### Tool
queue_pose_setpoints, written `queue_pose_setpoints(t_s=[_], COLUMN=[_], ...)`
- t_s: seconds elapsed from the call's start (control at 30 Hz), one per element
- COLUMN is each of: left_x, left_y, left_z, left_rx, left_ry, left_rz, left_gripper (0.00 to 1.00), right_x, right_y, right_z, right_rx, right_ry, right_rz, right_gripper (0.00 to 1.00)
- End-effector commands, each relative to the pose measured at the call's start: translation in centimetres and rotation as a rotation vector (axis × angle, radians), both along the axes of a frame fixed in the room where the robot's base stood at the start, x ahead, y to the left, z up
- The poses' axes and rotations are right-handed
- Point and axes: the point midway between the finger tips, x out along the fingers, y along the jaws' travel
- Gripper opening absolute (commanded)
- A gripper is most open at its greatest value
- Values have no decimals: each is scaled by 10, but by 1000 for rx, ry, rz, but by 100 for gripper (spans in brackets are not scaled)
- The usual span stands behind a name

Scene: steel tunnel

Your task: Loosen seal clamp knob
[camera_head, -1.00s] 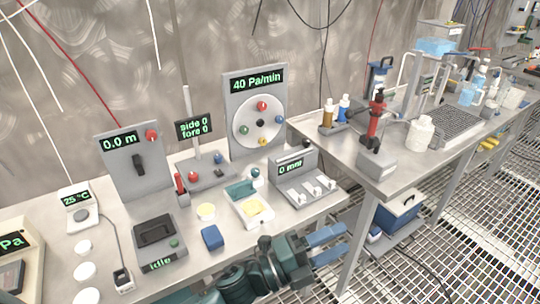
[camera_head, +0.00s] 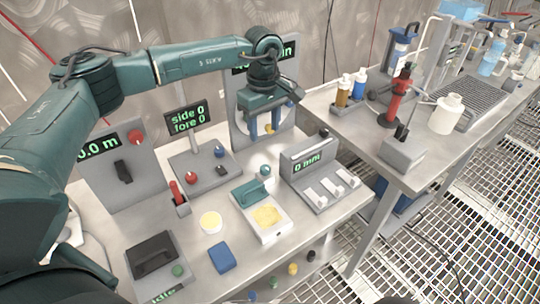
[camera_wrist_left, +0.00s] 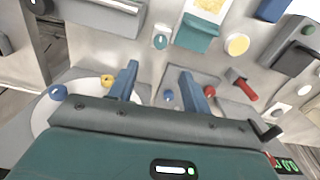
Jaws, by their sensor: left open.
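A grey upright panel (camera_head: 285,72) with a round pale disc and coloured knobs stands at the back of the bench. My left gripper (camera_head: 264,132) is open in front of it, blue fingers pointing down, and hides most of the disc and its display. I cannot tell which knob is the clamp knob, or whether a finger touches one. My right gripper is out of view.
Left of the panel stand the "side 0 fore 0" display (camera_head: 187,118) and a red-handled tool (camera_head: 178,192). In front are a tray with a yellow patch (camera_head: 272,233) and a blue block (camera_head: 222,258). The "0 mm" unit (camera_head: 312,175) stands to the right.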

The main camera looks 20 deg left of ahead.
Motion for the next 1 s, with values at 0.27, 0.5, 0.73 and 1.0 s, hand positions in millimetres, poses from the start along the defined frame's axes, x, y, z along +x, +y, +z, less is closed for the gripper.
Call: queue_pose_setpoints(t_s=[0.27, 0.5, 0.73, 1.0], left_x=[-1, -1, 0, 0], left_y=[2, 1, 0, 1], left_z=[-33, -85, -119, -130], left_rx=[8, 5, 4, 4], left_ry=[5, 4, 3, 0], left_rz=[0, 0, 0, 0], left_gripper=[49, 49, 49, 49], right_x=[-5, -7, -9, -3], right_y=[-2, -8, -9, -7], right_z=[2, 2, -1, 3], right_rx=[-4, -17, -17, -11], right_ry=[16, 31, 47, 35], right_rz=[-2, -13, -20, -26], right_gripper=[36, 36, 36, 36])
